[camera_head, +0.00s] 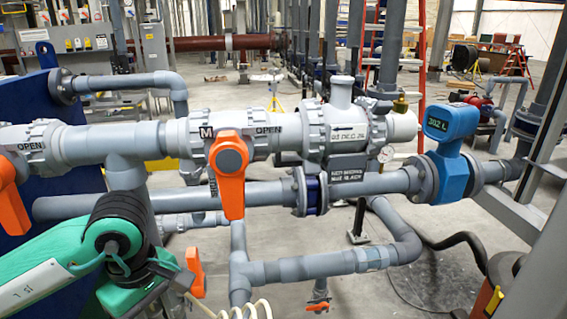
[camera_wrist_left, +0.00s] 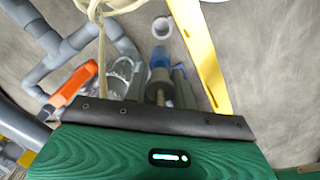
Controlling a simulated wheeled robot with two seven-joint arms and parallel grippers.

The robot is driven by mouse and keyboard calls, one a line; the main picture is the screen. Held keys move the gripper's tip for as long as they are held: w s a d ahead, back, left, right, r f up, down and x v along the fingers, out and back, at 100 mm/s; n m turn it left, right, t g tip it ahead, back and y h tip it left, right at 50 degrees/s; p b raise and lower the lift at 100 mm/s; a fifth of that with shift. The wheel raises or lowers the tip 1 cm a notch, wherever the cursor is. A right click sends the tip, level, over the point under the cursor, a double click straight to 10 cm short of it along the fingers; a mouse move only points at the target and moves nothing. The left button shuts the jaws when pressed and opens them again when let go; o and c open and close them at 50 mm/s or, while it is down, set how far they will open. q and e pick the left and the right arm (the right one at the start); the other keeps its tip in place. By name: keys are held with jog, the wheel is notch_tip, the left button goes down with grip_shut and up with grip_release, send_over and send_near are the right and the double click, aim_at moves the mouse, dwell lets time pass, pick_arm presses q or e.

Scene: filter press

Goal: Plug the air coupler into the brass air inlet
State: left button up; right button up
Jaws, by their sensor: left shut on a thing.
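My left gripper (camera_head: 182,282) is at the lower left of the head view, beside the cream hose and below the grey pipes. In the left wrist view, a grey and blue cylinder with a brass-coloured stem, which looks like the air coupler (camera_wrist_left: 160,82), is held between the fingers of my left gripper (camera_wrist_left: 158,90). The coupler itself is not clear in the head view. A small brass fitting (camera_head: 400,104), possibly the brass air inlet, stands on the pipe right of the grey valve body, well apart from my gripper. My right gripper is not in view.
A cream hose (camera_head: 250,308) coils at the bottom; it also shows in the wrist view (camera_wrist_left: 108,6). Orange valve handles (camera_head: 230,175) hang from the pipes. A blue meter (camera_head: 455,150) and a gauge (camera_head: 386,154) are to the right. Grey pipes (camera_head: 330,265) cross ahead of my gripper.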

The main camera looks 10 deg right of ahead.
pick_arm(q)
jog(key=a+f+m, duration=0.3)
jog(key=f+m, duration=0.2)
jog(key=f, duration=0.2)
jog(key=a+f+m, duration=0.4)
jog(key=f, duration=0.3)
jog(key=shift+w+a+f+m, duration=0.3)
jog(key=shift+w+m, duration=0.1)
jog(key=shift+w, duration=0.05)
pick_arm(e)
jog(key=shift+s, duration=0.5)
